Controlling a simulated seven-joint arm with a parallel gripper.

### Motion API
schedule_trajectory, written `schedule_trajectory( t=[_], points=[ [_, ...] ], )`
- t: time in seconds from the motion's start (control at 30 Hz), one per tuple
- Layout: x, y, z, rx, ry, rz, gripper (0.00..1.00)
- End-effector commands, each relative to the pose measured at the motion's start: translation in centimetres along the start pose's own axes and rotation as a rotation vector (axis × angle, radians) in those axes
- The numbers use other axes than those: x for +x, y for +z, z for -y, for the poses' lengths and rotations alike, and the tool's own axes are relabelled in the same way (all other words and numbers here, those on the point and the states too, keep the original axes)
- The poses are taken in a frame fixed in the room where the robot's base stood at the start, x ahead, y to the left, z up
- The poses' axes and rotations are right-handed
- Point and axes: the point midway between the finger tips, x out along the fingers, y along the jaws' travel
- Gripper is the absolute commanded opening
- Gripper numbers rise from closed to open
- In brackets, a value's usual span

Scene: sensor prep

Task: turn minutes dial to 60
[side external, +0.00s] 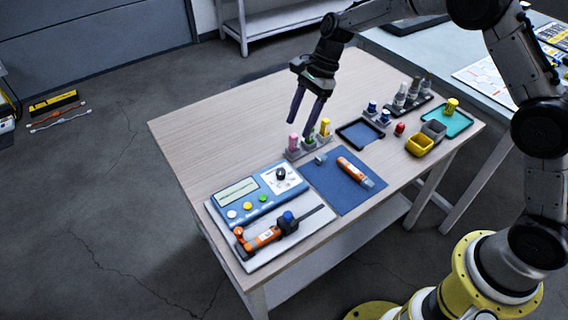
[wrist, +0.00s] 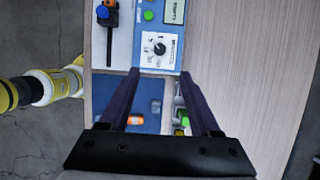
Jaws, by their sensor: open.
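The minutes dial is a black knob (side external: 280,174) on a white plate at the right end of a blue timer box (side external: 240,208). The box also carries a display (side external: 237,190) and several coloured buttons. In the wrist view the dial (wrist: 160,48) shows beyond my fingertips, with markings around it too small to read. My gripper (side external: 308,116) is open and empty, above the table near the small coloured vials, behind and to the right of the dial. In the wrist view my gripper (wrist: 160,74) has its two dark fingers spread, not touching the dial.
Coloured vials (side external: 310,138) stand in a rack below my gripper. A blue mat (side external: 333,190) holds an orange tube (side external: 354,170). An orange tool (side external: 264,238) lies on a white board in front of the box. Yellow and grey bins (side external: 420,145) stand right. The table's back left is clear.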

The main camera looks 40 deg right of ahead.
Motion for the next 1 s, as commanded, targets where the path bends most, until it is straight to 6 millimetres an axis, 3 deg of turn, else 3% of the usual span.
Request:
schedule_trajectory(
  t=[0.17, 0.7, 1.0],
  points=[
    [1.4, -0.4, -0.1, 0.005, 0.003, -0.001, 0.64],
    [11.3, -0.4, -0.1, 0.002, 0.002, -0.004, 0.64],
    [13.7, -0.4, 0.0, 0.0, -0.001, -0.004, 0.64]
  ],
)
